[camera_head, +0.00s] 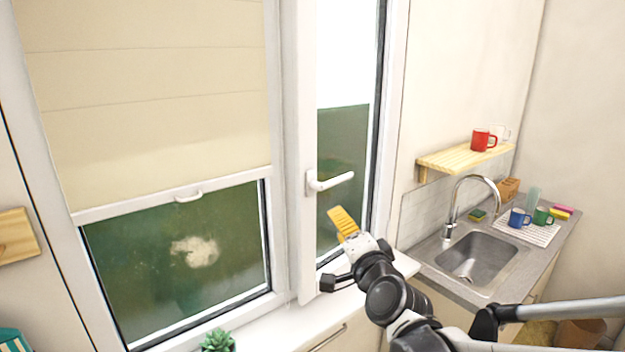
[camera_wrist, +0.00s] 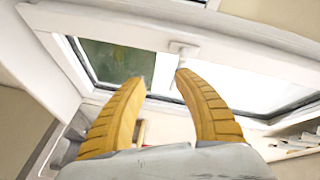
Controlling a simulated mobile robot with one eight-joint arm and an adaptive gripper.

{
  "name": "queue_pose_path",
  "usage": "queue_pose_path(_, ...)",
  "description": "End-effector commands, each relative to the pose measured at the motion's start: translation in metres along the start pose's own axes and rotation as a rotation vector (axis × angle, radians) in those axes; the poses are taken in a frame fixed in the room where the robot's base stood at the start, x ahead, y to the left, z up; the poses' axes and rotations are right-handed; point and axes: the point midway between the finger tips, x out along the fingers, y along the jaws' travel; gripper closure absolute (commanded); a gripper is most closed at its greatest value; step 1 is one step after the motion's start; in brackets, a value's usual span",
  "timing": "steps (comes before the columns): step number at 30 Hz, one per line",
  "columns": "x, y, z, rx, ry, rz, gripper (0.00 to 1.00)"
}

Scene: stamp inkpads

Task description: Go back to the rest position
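My gripper (camera_head: 343,220) is raised in front of the right window pane, below and slightly right of the white window handle (camera_head: 330,181). Its yellow fingers also show in the wrist view (camera_wrist: 160,77), with a clear gap between the tips and nothing held. The handle lies roughly horizontal in the head view. It also shows in the wrist view (camera_wrist: 183,48), beyond the fingertips. I cannot tell whether the fingers touch it.
A white windowsill (camera_head: 290,325) runs below, with a green plant (camera_head: 217,341) at its left. A beige blind (camera_head: 150,80) covers the left window's upper part. At right are a sink (camera_head: 475,258), a faucet (camera_head: 455,205) and a wooden shelf (camera_head: 460,160) with a red mug (camera_head: 480,140).

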Motion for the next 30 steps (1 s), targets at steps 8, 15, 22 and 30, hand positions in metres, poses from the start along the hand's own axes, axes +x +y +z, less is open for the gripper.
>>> queue_pose_path(8,-0.122,0.126,0.04,-0.606,-0.337,0.339,0.63)
queue_pose_path(15,-0.231,0.223,0.043,-0.923,-0.584,0.61,0.63)
queue_pose_path(22,-0.266,0.246,0.04,-0.998,-0.66,0.695,0.63)
queue_pose_path(30,-0.265,0.245,0.04,-0.997,-0.66,0.694,0.63)
